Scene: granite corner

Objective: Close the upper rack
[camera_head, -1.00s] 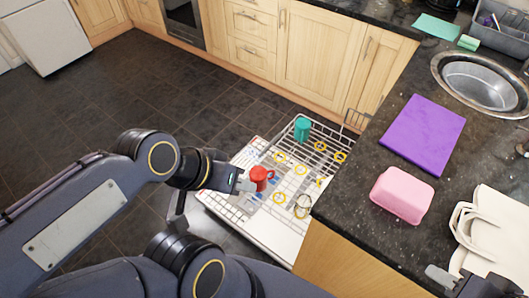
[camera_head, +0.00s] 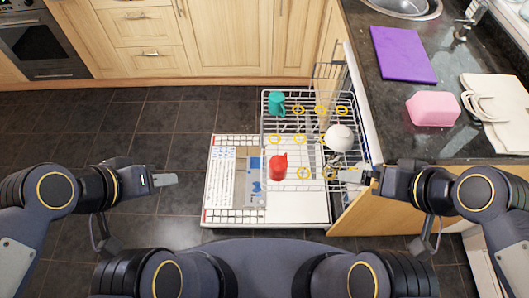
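The upper rack (camera_head: 263,125) is a grey wire rack, pulled out from the dishwasher under the counter on the right. A teal mug (camera_head: 276,102), a red mug (camera_head: 278,169) and a white rounded cup or bowl (camera_head: 339,138) sit in the rack area. My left gripper (camera_head: 166,180) is left of the rack, over the floor and apart from it. My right gripper (camera_head: 350,176) is at the rack's near right corner; I cannot tell whether it touches the rack. Neither visibly holds anything; their finger gaps are unclear.
The open dishwasher door (camera_head: 222,180) lies low under and left of the rack. Dark floor on the left is clear.

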